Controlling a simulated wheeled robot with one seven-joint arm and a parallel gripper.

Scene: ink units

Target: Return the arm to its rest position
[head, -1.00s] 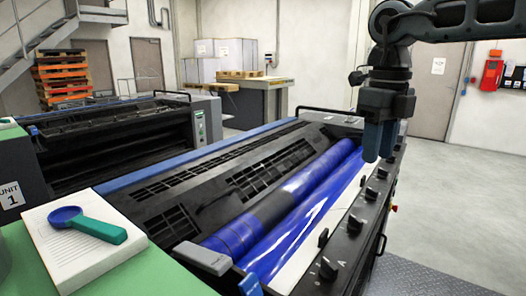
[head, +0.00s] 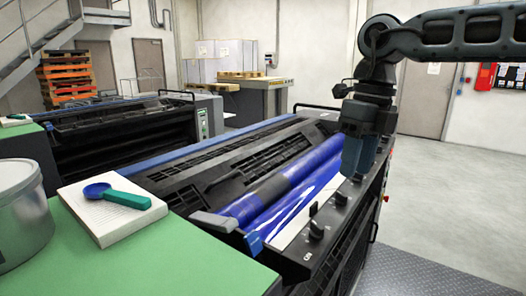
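My arm (head: 440,32) reaches in from the upper right and bends down at the elbow. My gripper (head: 357,160) hangs pointing down above the right end of the ink unit (head: 235,170), by its row of black knobs (head: 340,198). The blue fingertips look close together. I see nothing held, but the angle does not show whether they are fully shut. The blue ink rollers (head: 290,180) lie to the left of the gripper.
A green-topped table (head: 150,260) at the lower left bears a paper pad (head: 85,215), a blue and teal scoop-like tool (head: 115,195) and a grey bucket (head: 22,215). A second press (head: 130,130) stands behind. The floor (head: 450,210) at right is clear.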

